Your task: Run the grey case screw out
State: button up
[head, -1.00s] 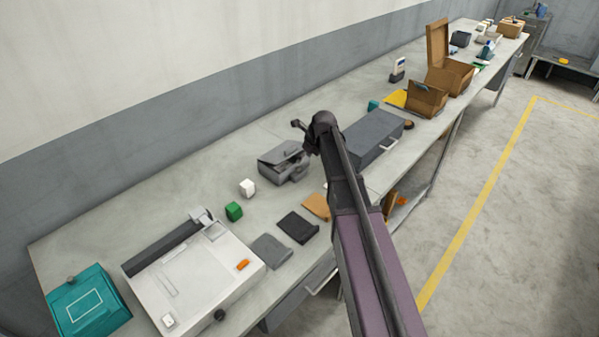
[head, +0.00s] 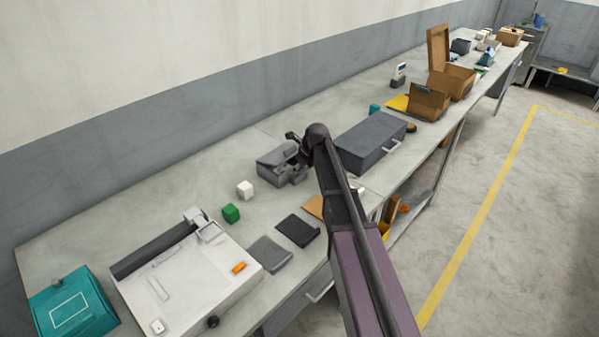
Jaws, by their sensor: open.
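The small grey case (head: 272,168) sits on the workbench, left of the larger grey box. Its screw is too small to make out. My arm reaches in from the lower right, and its dark end is at the right side of the case. My gripper (head: 299,172) is partly hidden by my own wrist and is open, close to the case's right end. I cannot tell whether it touches the case or surrounds the screw.
A larger grey box (head: 365,147) with a handle stands just right of my wrist. A white cube (head: 245,190), a green cube (head: 231,213) and a dark flat pouch (head: 297,230) lie nearby. A white machine (head: 190,290) and teal box (head: 75,308) stand front left.

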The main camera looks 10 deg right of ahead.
jog(key=shift+c, duration=0.2)
grip_shut()
dwell(0.3)
jog(key=shift+n+g, duration=0.3)
jog(key=shift+n, duration=0.4)
jog(key=shift+o, duration=0.2)
grip_release()
